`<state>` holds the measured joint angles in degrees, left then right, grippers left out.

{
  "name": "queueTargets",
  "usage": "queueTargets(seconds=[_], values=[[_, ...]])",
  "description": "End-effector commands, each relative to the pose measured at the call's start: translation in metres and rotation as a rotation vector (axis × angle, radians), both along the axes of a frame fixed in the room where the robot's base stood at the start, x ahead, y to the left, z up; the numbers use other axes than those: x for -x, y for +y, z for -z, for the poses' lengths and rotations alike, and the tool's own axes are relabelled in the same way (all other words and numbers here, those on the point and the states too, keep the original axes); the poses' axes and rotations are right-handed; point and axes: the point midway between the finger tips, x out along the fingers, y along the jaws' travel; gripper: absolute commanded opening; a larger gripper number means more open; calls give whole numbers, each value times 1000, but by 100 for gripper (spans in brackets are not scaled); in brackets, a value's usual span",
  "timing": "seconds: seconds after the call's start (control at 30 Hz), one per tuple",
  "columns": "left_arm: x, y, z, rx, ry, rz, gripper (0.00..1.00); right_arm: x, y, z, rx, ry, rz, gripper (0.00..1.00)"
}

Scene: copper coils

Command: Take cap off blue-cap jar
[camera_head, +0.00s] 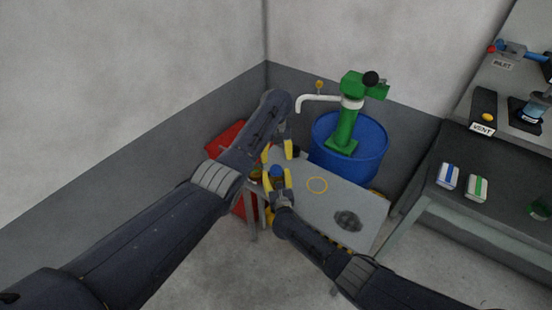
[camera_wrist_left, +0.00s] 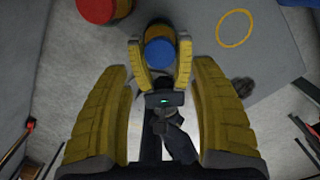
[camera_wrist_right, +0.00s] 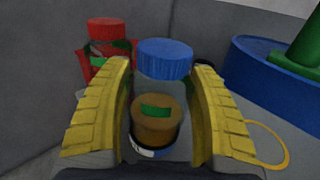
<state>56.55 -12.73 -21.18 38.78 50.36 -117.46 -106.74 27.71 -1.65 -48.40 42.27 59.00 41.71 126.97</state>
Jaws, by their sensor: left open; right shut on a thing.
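The blue-cap jar (camera_wrist_right: 157,118) is amber with a green label patch. It stands between the yellow fingers of my right gripper (camera_head: 278,183), which is shut on it. Its blue cap (camera_wrist_right: 165,58) is at the jar's top; I cannot tell whether it is seated or loose. The cap also shows in the left wrist view (camera_wrist_left: 160,52) and small in the head view (camera_head: 277,171). My left gripper (camera_wrist_left: 162,72) is open and empty, above the jar, its fingers spread wide on either side and apart from the cap.
A red-capped jar (camera_wrist_right: 108,35) stands behind. The grey table (camera_head: 330,195) bears a yellow ring mark (camera_head: 317,185) and a dark round patch (camera_head: 348,220). A blue drum (camera_head: 365,150) with a green pump (camera_head: 345,130) stands behind it. A red container (camera_head: 224,140) is left.

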Motion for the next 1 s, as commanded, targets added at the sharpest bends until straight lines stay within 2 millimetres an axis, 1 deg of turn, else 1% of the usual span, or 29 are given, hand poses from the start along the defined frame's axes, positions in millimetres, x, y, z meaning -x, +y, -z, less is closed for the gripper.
queueTargets(seconds=[0.17,0.4,0.5,0.8,1.0], values=[[1,0,13,0,3,17,62,0,0,0,0,1,0,0],[1,0,44,-2,4,17,62,0,0,0,0,1,0,0],[0,0,55,-2,0,17,62,0,0,0,0,1,0,0],[0,-1,70,2,4,16,62,0,0,0,0,1,0,0],[0,-1,76,0,0,16,62,0,0,0,0,1,0,0]])
